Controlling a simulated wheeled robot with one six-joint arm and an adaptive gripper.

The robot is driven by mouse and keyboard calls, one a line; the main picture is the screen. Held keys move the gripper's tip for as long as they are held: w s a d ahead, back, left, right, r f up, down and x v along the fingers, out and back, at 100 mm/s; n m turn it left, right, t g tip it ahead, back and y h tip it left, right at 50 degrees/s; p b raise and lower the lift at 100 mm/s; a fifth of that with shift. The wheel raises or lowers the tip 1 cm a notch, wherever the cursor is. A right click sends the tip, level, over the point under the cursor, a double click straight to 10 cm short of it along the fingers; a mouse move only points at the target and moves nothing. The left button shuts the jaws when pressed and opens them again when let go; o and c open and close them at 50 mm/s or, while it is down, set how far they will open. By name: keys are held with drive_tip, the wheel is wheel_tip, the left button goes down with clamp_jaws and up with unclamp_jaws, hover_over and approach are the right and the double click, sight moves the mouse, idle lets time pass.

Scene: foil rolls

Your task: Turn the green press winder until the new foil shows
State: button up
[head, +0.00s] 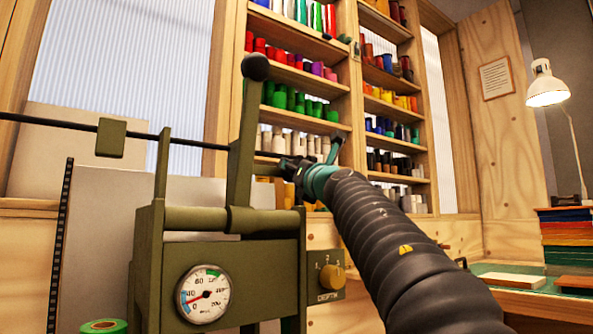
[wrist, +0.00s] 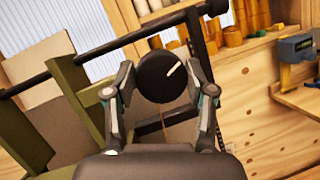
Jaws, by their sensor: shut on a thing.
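The green press (head: 217,258) stands at left in the head view, with a round gauge on its front. In the wrist view, a round black knob (wrist: 157,82) with a white line sits between the fingers; I take it for the winder. The white line points to the upper right. My gripper (wrist: 166,92) is shut on this knob, one finger on each side. The knob is not clear there, and I cannot make out the foil's surface.
A lever with a black ball (head: 255,67) rises from the press, close to my gripper. A dark rail (head: 60,122) runs behind it. A selector box (head: 331,277) is at the press's right. Shelves of coloured rolls (head: 295,99) stand behind. A lamp (head: 547,85) is at right.

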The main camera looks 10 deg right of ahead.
idle(0.4)
drive_tip(key=o, duration=1.2)
drive_tip(key=shift+c, duration=0.2)
drive_tip(key=v, duration=1.2)
drive_tip(key=shift+s+a, duration=0.1)
